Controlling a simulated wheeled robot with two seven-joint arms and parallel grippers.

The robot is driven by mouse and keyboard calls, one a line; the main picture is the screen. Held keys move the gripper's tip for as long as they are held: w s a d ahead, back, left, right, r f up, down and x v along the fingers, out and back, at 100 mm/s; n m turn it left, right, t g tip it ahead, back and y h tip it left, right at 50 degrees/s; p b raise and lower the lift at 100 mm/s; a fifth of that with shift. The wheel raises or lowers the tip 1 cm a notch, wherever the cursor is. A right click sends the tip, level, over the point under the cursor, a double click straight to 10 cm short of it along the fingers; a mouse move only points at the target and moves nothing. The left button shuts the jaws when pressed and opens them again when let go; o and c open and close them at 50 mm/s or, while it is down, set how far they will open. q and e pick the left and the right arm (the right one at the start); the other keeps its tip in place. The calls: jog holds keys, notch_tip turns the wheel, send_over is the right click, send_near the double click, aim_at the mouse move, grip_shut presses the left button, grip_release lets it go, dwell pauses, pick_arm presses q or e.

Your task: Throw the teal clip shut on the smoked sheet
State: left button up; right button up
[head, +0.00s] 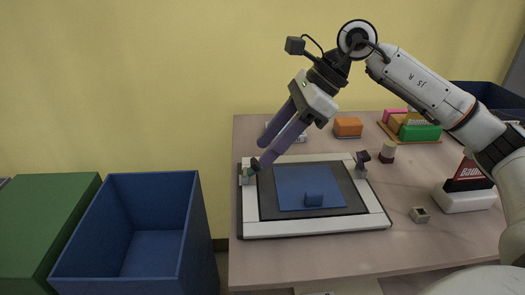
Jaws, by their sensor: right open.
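The lightbox (312,231) lies on the table with a pale frame. A dark grey sheet (268,205), which looks like the smoked sheet, covers its middle, with a blue sheet (295,183) on it. A small clip with a teal-green part (247,174) sits at the frame's upper left corner. My right gripper (262,153) is open, its purple fingers pointing down-left at this clip. One fingertip is at or very near the clip and partly hides it; contact is unclear. My left gripper is not in view.
A dark clip (362,162) stands upright at the frame's upper right. A blue bin (190,245) is left of the table.

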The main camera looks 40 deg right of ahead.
pick_arm(q)
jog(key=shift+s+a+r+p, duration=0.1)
jog(key=shift+p, duration=0.3)
pick_arm(e)
jog(key=v, duration=0.7)
jog(key=shift+r, duration=0.2)
